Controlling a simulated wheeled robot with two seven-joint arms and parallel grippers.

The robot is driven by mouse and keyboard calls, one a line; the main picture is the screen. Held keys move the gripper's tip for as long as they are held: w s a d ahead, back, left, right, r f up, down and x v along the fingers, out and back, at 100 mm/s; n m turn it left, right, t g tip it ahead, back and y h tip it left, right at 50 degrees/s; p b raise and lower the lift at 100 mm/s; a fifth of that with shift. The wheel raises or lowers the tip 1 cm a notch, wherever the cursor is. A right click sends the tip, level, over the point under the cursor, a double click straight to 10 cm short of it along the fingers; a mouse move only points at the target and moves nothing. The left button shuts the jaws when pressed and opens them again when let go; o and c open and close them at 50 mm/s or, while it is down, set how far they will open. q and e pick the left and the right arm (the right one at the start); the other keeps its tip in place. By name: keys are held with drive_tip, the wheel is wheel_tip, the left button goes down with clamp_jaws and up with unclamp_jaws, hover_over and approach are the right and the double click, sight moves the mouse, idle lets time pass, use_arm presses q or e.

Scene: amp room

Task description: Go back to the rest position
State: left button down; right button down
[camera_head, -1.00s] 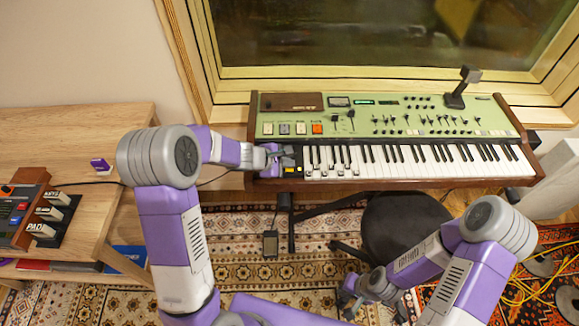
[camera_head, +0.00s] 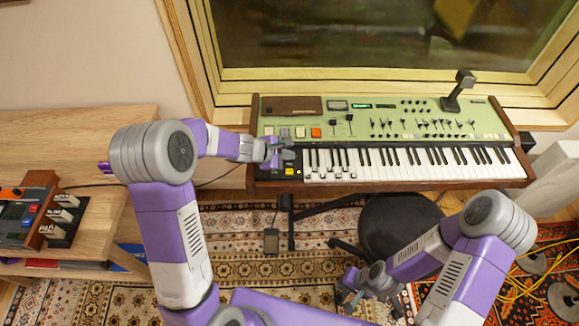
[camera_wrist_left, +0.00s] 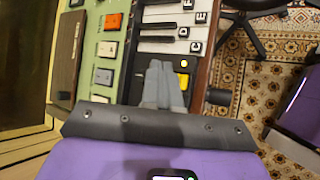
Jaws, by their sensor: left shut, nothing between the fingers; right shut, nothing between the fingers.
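My left gripper (camera_head: 284,148) is shut and empty, over the left end of the green keyboard's (camera_head: 390,122) panel, just left of the white keys. In the left wrist view its fingers (camera_wrist_left: 163,84) lie together above the panel, beside a yellow button (camera_wrist_left: 183,80) and several square buttons. I cannot tell whether the fingertips touch the keyboard. My right gripper (camera_head: 350,288) is shut and empty, low over the patterned rug, in front of the black stool.
A black stool (camera_head: 398,222) stands below the keyboard, close to my right arm. A wooden table (camera_head: 85,125) with a drum machine (camera_head: 22,215) and pedals (camera_head: 60,225) is at the left. A wooden-framed window is behind the keyboard. Yellow cables (camera_head: 520,285) lie on the rug at the right.

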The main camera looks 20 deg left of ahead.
use_arm(q)
drive_tip(key=shift+r, duration=0.15)
idle(0.3)
drive_tip(key=s+f+m+g, duration=0.1)
drive_tip(key=s+f, duration=0.1)
drive_tip(key=f, duration=0.1)
drive_tip(key=s+f+m+g, duration=0.1)
drive_tip(key=s+f, duration=0.2)
drive_tip(key=s+f+m+g+y, duration=0.1)
drive_tip(key=s+f, duration=0.1)
drive_tip(key=f, duration=0.1)
drive_tip(key=shift+s+d+f, duration=0.25)
drive_tip(key=shift+s+f, duration=0.05)
drive_tip(key=shift+f, duration=0.05)
drive_tip(key=s+d+f+m+g, duration=0.1)
drive_tip(key=s+d+f+m, duration=0.2)
drive_tip(key=s+f+m, duration=0.3)
drive_tip(key=s+d+f+m+g, duration=0.2)
drive_tip(key=s+f+m, duration=0.4)
drive_tip(key=s, duration=0.8)
drive_tip(key=shift+d+m+g, duration=0.3)
drive_tip(key=shift+d+m, duration=0.2)
drive_tip(key=shift+m, duration=0.4)
